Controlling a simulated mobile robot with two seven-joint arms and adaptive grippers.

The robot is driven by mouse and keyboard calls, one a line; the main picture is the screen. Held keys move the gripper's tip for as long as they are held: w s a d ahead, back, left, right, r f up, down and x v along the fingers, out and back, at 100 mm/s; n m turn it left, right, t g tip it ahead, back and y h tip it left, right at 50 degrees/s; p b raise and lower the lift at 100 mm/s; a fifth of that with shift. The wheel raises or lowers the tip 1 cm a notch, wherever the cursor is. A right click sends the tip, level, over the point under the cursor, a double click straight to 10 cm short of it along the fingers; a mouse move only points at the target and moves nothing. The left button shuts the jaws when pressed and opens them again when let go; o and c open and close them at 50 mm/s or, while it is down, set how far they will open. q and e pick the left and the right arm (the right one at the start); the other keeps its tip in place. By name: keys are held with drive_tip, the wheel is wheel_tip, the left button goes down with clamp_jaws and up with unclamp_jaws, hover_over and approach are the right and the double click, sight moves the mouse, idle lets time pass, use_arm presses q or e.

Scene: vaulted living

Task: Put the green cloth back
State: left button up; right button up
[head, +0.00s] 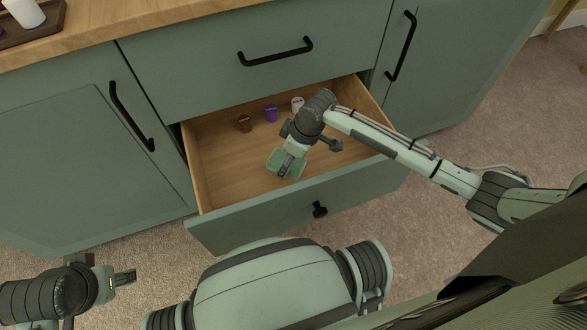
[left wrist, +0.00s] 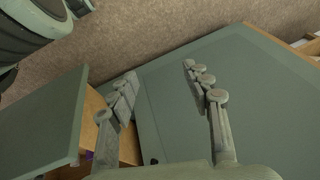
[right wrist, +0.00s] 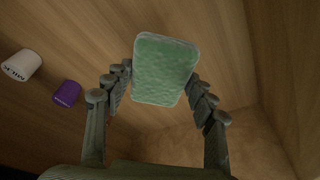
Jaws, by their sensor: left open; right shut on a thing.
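The green cloth (right wrist: 165,70) is a folded green block, held between the fingers of my right gripper (right wrist: 162,85) in the right wrist view. In the head view the cloth (head: 281,164) and my right gripper (head: 288,165) are inside the open drawer (head: 225,170), over its wooden floor. I cannot tell whether the cloth touches the floor. My left gripper (head: 126,276) is open and empty, low at the left, outside the drawer. In the left wrist view my left gripper (left wrist: 160,80) shows its fingers apart, with a cabinet door behind them.
Inside the drawer at the back stand a brown container (head: 244,124), a purple container (head: 271,113) and a white container (head: 297,104). A wooden counter (head: 140,20) bears a dark tray (head: 40,32) at upper left.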

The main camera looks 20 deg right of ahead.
sight(296, 164)
drive_tip(key=shift+s+d+f, duration=0.3)
drive_tip(key=shift+d+f, duration=0.15)
drive_tip(key=shift+d, duration=0.1)
wheel_tip(296, 164, down, 2)
drive_tip(key=shift+f+b, duration=0.25)
drive_tip(key=shift+b, duration=0.15)
use_arm(q)
drive_tip(key=shift+w+d+r+t+h, duration=0.1)
drive_tip(key=shift+w+d+r+t, duration=0.2)
drive_tip(key=shift+w, duration=0.2)
drive_tip(key=shift+w+d+r+t+h, duration=0.15)
drive_tip(key=shift+w+d+t, duration=0.15)
drive_tip(key=shift+w+d, duration=0.15)
drive_tip(key=shift+w+d+r+t+h, duration=0.1)
drive_tip(key=shift+w+d+r+t, duration=0.2)
drive_tip(key=shift+w, duration=0.2)
use_arm(e)
drive_tip(key=shift+f, duration=0.7)
use_arm(q)
drive_tip(key=shift+f, duration=0.1)
use_arm(e)
drive_tip(key=shift+f, duration=0.15)
drive_tip(key=o, duration=1)
use_arm(q)
drive_tip(key=shift+w, duration=0.1)
